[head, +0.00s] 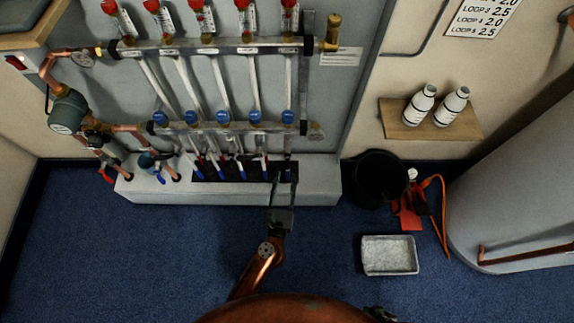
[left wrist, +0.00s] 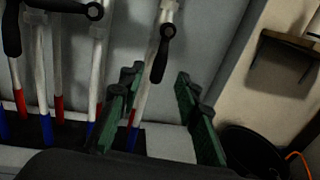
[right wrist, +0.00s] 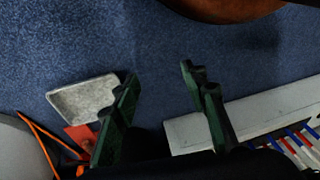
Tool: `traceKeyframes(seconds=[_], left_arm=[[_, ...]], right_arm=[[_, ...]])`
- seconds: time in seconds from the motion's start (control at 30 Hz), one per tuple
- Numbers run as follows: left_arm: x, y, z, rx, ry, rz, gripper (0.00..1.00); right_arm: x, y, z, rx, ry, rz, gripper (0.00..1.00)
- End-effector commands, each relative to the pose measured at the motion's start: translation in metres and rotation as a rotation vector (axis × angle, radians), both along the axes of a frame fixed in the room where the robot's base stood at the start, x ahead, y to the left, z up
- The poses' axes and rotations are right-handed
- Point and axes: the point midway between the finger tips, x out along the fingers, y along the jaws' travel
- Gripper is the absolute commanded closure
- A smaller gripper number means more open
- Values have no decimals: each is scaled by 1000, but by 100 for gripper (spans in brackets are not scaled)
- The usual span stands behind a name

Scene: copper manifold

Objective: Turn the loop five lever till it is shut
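The rightmost pipe of the manifold (head: 205,45), which I take to be loop five, shows in the left wrist view with a black-handled lever (left wrist: 161,55). Its handle hangs down nearly along the white pipe, slightly tilted. My left gripper (head: 284,180) is in front of the lower right end of the manifold. In the left wrist view its green fingers (left wrist: 158,98) are open, with the pipe showing between them and the handle's tip above, apparently untouched. My right gripper (right wrist: 158,88) is open and empty over the blue floor. The lever is too small to make out in the head view.
Another black lever (left wrist: 60,6) lies across its pipe to the left. A white plinth (head: 235,190) runs below the pipes. A black bucket (head: 377,180), red tool (head: 408,215) and grey tray (head: 390,255) are on the floor at right. A shelf (head: 430,120) holds two bottles.

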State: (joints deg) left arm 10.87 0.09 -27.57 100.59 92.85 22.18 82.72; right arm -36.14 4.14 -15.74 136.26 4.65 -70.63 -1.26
Motion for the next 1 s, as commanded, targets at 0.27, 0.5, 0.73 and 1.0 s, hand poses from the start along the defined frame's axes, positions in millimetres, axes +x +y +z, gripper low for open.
traceKeyframes(seconds=[0.27,0.5,0.73,1.0], left_arm=[[44,-6,-2,5,-1,0,69],[64,-9,-2,7,-1,-1,69],[66,-9,-1,7,0,0,69],[65,-9,-1,8,-1,0,84]], right_arm=[[10,9,-16,23,-47,-2,60],[19,15,-23,40,-84,-6,60],[20,15,-23,43,-90,-6,60],[20,15,-22,42,-90,-8,60]])
